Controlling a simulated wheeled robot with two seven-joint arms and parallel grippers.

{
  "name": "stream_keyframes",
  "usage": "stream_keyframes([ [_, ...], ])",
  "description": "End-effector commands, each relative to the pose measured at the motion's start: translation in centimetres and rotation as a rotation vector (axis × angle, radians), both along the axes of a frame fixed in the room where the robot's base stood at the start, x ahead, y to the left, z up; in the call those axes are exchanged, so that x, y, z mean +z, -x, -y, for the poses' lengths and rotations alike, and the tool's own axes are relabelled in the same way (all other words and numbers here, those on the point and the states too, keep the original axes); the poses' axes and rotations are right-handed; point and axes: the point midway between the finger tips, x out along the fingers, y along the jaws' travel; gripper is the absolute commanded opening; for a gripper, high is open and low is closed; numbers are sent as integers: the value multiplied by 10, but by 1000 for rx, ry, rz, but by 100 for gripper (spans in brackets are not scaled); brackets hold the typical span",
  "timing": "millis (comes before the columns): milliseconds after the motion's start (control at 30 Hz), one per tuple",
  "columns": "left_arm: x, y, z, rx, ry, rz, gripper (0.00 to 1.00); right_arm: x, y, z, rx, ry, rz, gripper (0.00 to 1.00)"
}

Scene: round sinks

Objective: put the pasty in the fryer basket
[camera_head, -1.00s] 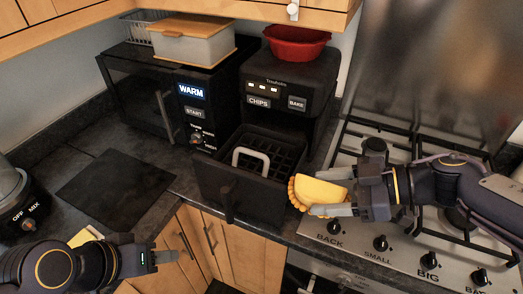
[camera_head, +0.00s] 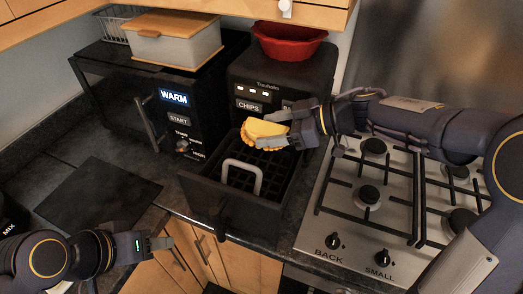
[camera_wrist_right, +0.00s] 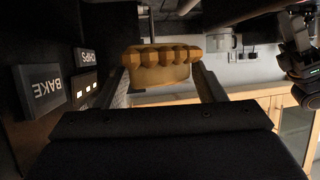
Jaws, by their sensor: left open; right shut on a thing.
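The pasty (camera_head: 264,132) is golden, half-round, with a crimped edge. My right gripper (camera_head: 290,130) is shut on it and holds it above the back part of the fryer basket. The pasty also shows between the two fingers in the right wrist view (camera_wrist_right: 160,68). The fryer basket (camera_head: 215,198) is a dark drawer with a grid floor and a pale handle (camera_head: 242,172), pulled out from the black air fryer (camera_head: 275,75). Part of its back edge is hidden by the pasty and gripper. My left gripper (camera_head: 158,244) is open and empty at the lower left, in front of the counter.
A microwave (camera_head: 150,105) stands left of the fryer with a lidded box (camera_head: 175,42) on top. A red bowl (camera_head: 288,40) sits on the fryer. The gas hob (camera_head: 350,215) is at the right, under my right arm. A dark mat (camera_head: 98,196) lies on the counter.

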Motion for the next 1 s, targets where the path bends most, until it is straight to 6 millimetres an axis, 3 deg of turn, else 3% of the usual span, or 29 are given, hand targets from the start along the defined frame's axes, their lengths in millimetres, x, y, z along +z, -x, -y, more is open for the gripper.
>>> stream_keyframes([
  [200, 7, 0, 0, 0, 0, 0, 44, 0, -37, -25, 2, 2, 1, 36],
  [433, -1, 0, 0, 0, 0, 0, 44, -49, -34, -22, -1, 0, -5, 36],
  [1000, -3, 0, 0, 0, 0, 0, 44, -113, -36, -24, 0, 0, -1, 36],
])
